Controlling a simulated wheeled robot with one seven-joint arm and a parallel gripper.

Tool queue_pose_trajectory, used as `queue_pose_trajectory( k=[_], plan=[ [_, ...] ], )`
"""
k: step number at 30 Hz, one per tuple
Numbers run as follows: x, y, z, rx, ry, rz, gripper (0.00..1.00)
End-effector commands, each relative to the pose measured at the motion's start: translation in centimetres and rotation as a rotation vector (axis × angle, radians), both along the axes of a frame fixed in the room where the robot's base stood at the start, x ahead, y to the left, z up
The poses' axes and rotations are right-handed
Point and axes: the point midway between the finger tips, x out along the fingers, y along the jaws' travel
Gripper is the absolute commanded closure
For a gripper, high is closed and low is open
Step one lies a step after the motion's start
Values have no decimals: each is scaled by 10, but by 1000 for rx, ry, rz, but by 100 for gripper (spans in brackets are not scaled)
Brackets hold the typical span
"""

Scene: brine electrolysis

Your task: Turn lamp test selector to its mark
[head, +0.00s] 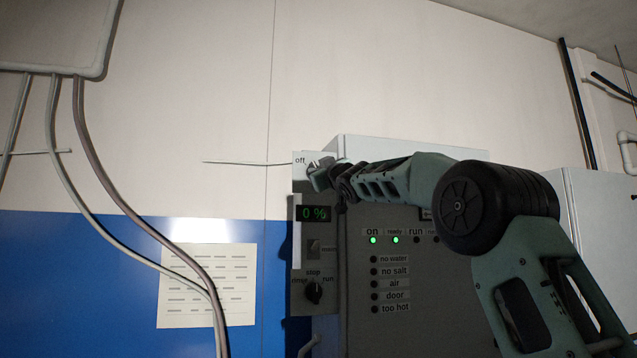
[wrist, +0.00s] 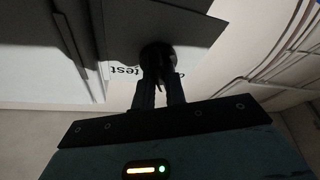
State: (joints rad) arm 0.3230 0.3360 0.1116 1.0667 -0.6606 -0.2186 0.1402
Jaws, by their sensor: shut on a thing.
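My gripper (head: 321,174) reaches the upper left part of the control panel in the head view, by a label reading "off". In the wrist view my gripper (wrist: 160,82) is shut on a dark round knob, the lamp test selector (wrist: 157,54). The word "test" shows on the panel to the left of the knob. Part of another label shows to its right, mostly covered by a finger. The knob is hidden behind my gripper in the head view. Its pointer and the mark cannot be made out clearly.
Below my gripper are a green "0 %" display (head: 314,213), a small switch (head: 314,246) and a black stop/run knob (head: 313,293). The "on" (head: 373,240) and "ready" (head: 395,240) lamps are lit green. Cables (head: 130,225) hang at left.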

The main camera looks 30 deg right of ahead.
Motion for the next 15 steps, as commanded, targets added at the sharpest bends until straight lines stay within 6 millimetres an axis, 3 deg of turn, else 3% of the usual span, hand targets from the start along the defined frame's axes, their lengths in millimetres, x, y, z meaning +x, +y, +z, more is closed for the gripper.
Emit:
queue_pose_trajectory(
  k=[1, 15],
  plan=[
    [1, 2, -9, 43, -15, 3, 100],
    [2, 6, -6, 452, -132, 2, 100]
  ],
)
